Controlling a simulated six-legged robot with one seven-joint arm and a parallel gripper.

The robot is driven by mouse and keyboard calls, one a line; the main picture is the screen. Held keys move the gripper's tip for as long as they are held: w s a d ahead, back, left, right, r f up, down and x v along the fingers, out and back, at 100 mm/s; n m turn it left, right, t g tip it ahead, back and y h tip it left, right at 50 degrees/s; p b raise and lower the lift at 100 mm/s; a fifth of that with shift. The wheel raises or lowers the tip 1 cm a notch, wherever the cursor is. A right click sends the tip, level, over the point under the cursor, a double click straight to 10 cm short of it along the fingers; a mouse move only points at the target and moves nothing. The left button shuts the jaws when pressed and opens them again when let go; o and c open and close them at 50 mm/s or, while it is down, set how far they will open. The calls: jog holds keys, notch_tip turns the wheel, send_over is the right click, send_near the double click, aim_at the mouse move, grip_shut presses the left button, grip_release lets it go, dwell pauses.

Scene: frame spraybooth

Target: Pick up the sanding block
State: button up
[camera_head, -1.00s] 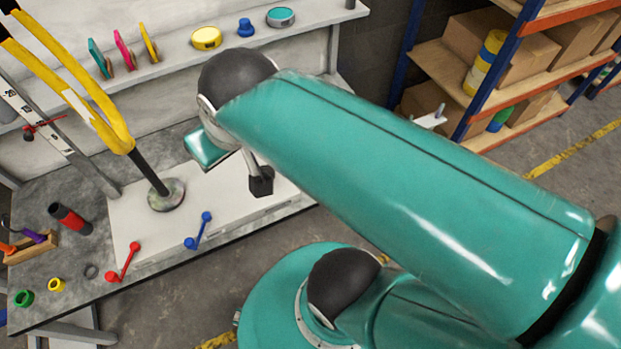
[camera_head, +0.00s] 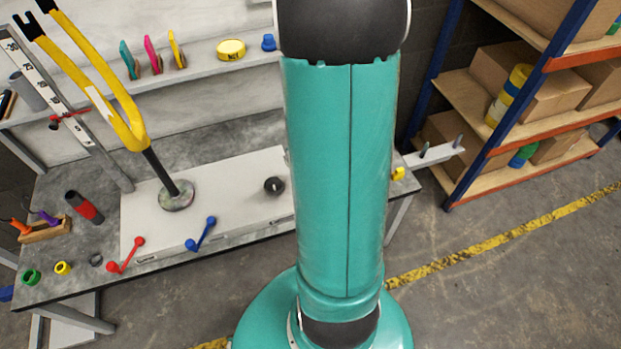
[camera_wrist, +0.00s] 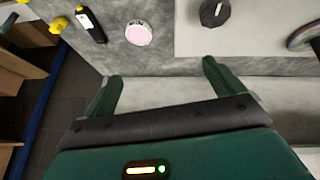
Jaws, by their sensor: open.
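My gripper (camera_wrist: 162,82) shows in the wrist view with its two green fingers spread wide and nothing between them. Grey bench surface lies beyond the fingertips. In the head view my gripper is hidden behind my raised arm. I cannot make out a thing that is surely the sanding block. A dark block-like piece with a white stripe (camera_wrist: 214,12) lies on the white board, ahead of the right finger. A dark round piece on the board also shows in the head view (camera_head: 274,186).
A pale round piece (camera_wrist: 138,33) and a black and yellow tool (camera_wrist: 91,24) lie ahead of the left finger. Red (camera_head: 126,256) and blue (camera_head: 202,235) levers lie at the board's front. Shelving (camera_head: 490,130) stands right.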

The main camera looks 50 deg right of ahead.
jog(key=s+d+f+m, duration=0.25)
jog(key=s+f, duration=0.55)
jog(key=f, duration=0.5)
jog(key=shift+n+t+y, duration=0.3)
jog(key=shift+n+y, duration=0.05)
jog(key=shift+y, duration=0.05)
jog(key=x, duration=0.8)
jog(key=shift+w+d+f, duration=0.15)
jog(key=shift+d+f, duration=0.05)
jog(key=shift+d, duration=0.15)
jog(key=shift+a+x, duration=0.2)
jog(key=shift+x, duration=1.1)
jog(key=shift+a+x, duration=0.15)
jog(key=shift+x, duration=1.15)
jog(key=c, duration=1.2)
jog(key=shift+w, duration=0.1)
